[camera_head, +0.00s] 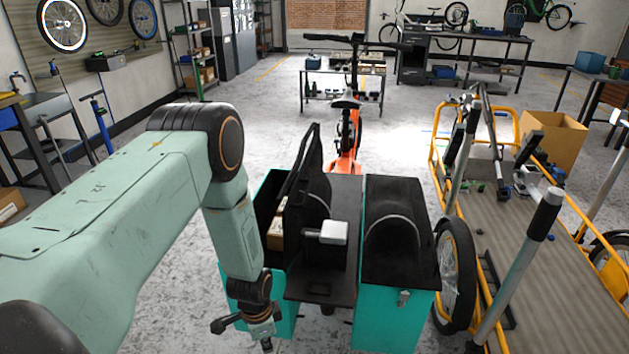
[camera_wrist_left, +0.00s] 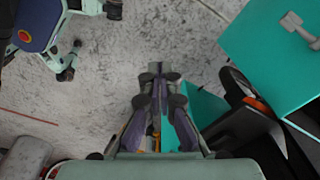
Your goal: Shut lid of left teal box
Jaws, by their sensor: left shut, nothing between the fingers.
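The left teal box (camera_head: 286,306) hangs on the left side of the cargo bike's rear. Its black lid (camera_head: 303,170) stands raised, nearly upright, along the side towards the rack. Brown cardboard items (camera_head: 264,208) show inside the box. My left gripper (camera_head: 262,338) points down in front of the box, below its rim and apart from the lid. In the left wrist view its fingers (camera_wrist_left: 158,78) are together with nothing between them. Teal box walls (camera_wrist_left: 275,60) show at the right there; I cannot tell which box each belongs to. My right gripper is in neither view.
The right teal box (camera_head: 395,305) has its black lid down and a latch on its front. The black rack (camera_head: 330,250) lies between the boxes. An orange-framed cargo bike (camera_head: 500,200) with upright bars stands close on the right. Open floor lies behind, towards a workbench (camera_head: 343,75).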

